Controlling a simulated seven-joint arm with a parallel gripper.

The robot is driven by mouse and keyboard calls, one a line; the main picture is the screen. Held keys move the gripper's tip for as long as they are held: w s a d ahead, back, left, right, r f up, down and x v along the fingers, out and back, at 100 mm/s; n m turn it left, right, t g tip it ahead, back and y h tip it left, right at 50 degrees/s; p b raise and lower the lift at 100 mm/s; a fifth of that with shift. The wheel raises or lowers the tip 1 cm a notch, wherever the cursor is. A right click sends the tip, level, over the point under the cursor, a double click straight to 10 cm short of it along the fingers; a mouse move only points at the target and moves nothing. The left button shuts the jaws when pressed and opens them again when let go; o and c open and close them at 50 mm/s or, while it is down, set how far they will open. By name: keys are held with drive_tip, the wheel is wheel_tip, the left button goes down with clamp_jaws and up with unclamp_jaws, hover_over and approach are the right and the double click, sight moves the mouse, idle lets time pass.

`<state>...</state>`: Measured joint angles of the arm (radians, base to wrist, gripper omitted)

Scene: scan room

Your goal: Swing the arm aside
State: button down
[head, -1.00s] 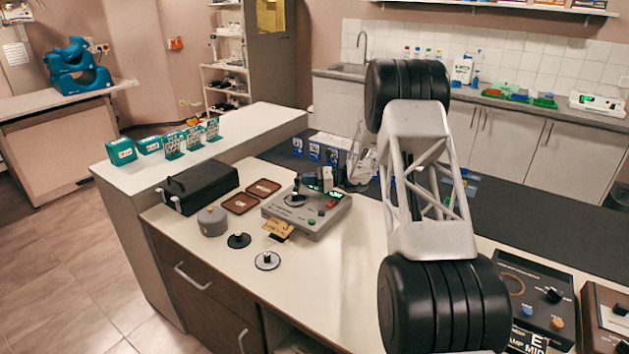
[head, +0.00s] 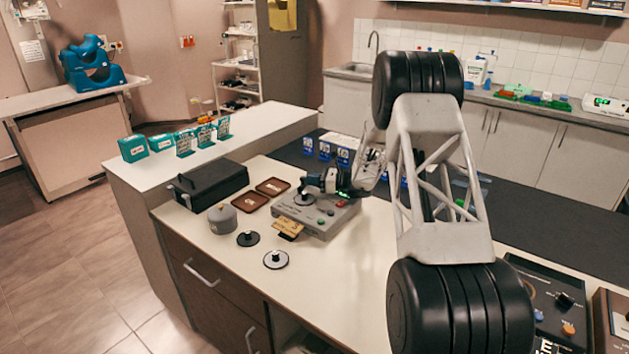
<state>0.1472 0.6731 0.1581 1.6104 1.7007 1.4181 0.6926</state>
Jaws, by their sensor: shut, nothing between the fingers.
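My arm, with black ringed joints and a pale lattice link, stands large over the right of the counter (head: 225,275) in the head view. Its far end bends back to the left. My gripper (head: 308,184), small and dark, is shut and empty. It appears over the back left part of a grey device (head: 318,218) with a dial, coloured buttons and a yellow card at its front. I cannot tell whether the fingertips touch the device. The arm hides part of the counter behind it.
Left of the device are a black case (head: 210,184), two brown trays (head: 250,203), a grey cylinder (head: 222,219) and two discs (head: 275,260). Blue-and-white holders (head: 325,150) stand behind on a dark strip. A black control box (head: 545,300) is at the right front.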

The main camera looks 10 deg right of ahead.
drive_tip(key=shift+w+a+m+t+h, duration=0.15)
drive_tip(key=shift+a+m+t+h, duration=0.6)
drive_tip(key=shift+t, duration=0.55)
drive_tip(key=shift+w+a+m, duration=0.2)
drive_tip(key=shift+a+m, duration=0.15)
drive_tip(key=shift+a, duration=0.15)
drive_tip(key=v, duration=0.4)
drive_tip(key=s+v, duration=0.1)
drive_tip(key=v, duration=0.4)
drive_tip(key=a+v, duration=0.1)
drive_tip(key=v, duration=0.4)
drive_tip(key=shift+s+f, duration=0.2)
drive_tip(key=shift+s, duration=0.1)
drive_tip(key=shift+r, duration=0.1)
